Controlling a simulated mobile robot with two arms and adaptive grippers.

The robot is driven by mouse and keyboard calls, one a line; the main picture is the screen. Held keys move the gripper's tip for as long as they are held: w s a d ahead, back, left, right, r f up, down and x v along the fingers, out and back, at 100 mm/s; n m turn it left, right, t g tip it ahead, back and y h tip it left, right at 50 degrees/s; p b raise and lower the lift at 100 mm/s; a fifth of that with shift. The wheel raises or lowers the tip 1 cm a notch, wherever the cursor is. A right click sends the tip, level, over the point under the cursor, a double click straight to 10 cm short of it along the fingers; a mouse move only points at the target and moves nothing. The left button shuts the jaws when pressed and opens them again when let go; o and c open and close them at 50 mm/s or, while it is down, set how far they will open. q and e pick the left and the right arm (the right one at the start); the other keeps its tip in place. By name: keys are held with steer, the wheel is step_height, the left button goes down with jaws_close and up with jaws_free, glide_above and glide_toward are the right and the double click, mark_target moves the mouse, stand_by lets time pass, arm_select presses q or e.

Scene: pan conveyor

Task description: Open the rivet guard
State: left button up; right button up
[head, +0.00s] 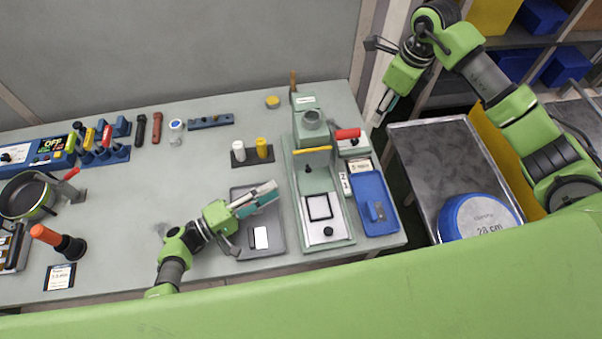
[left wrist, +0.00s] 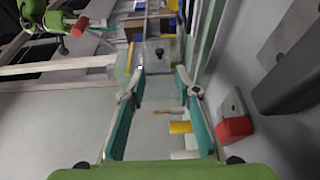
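The green rivet press (head: 312,128) stands right of the table's middle. A yellow bar (head: 312,150) crosses its front below the round head, and looks like part of the rivet guard. I cannot tell how far the guard is shut. Below the bar are a black-framed square and a black knob (head: 328,231) on the base plate. My left gripper (head: 272,192) is left of the press, over a grey tray and apart from the bar. Its teal fingers stand apart in the left wrist view (left wrist: 160,115). My right gripper (head: 384,108) is beyond the table's right edge, its opening unclear.
A white and a yellow cylinder (head: 262,147) stand left of the press. A metal-topped cart (head: 435,150) with a blue round item is at the right.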

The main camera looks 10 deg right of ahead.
arm_select(q)
glide_toward(312, 162)
steer(key=d, duration=0.2)
steer(key=d+f, duration=0.1)
steer(key=w+d, duration=0.1)
steer(key=d, duration=0.1)
steer(key=shift+w+d+f, duration=0.1)
steer(key=shift+d+f, duration=0.1)
steer(key=shift+d, duration=0.15)
jaws_close()
